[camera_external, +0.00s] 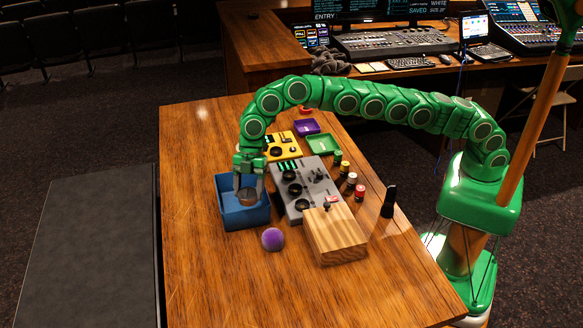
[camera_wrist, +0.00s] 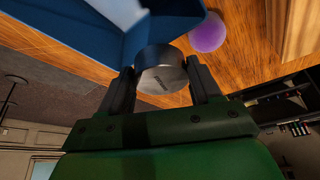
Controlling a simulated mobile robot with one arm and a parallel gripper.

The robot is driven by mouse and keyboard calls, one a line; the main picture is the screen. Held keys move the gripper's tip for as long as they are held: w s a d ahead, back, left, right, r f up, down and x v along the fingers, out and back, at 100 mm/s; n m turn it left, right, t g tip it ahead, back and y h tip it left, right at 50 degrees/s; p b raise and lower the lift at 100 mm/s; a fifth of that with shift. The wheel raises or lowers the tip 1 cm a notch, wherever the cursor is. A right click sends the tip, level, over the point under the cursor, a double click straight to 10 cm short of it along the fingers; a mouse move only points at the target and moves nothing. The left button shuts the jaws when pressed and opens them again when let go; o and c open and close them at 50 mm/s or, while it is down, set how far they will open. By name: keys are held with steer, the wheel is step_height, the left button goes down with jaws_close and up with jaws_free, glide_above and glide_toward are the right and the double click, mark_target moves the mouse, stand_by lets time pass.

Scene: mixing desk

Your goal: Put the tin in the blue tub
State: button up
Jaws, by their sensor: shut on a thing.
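My gripper (camera_external: 249,188) points down over the opening of the blue tub (camera_external: 246,219), at the left side of the wooden desk. It is shut on the tin (camera_external: 248,197), a short round silvery can. In the wrist view the tin (camera_wrist: 162,77) sits between the two dark fingers, its flat round end facing the camera. The blue tub (camera_wrist: 92,35) fills the upper left of that view, close beyond the tin. I cannot tell whether the tin's lower end is below the tub's rim or touching the tub.
A purple ball (camera_external: 272,239) lies just in front of the tub. A grey mixer panel (camera_external: 303,187) and a wooden block (camera_external: 336,236) stand to the right. Several small cans and a black upright object (camera_external: 389,201) are farther right. The desk's front is clear.

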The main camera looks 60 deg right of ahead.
steer(key=w+d+f+m, duration=0.1)
steer(key=w+d, duration=0.5)
steer(key=w, duration=0.1)
steer(key=shift+a+f, duration=0.1)
steer(key=shift+f, duration=5.1)
steer(key=shift+f, duration=0.1)
steer(key=o, duration=1.1)
steer(key=shift+o, duration=0.2)
steer(key=s+v, duration=0.1)
steer(key=v, duration=1.1)
steer(key=shift+w, duration=0.3)
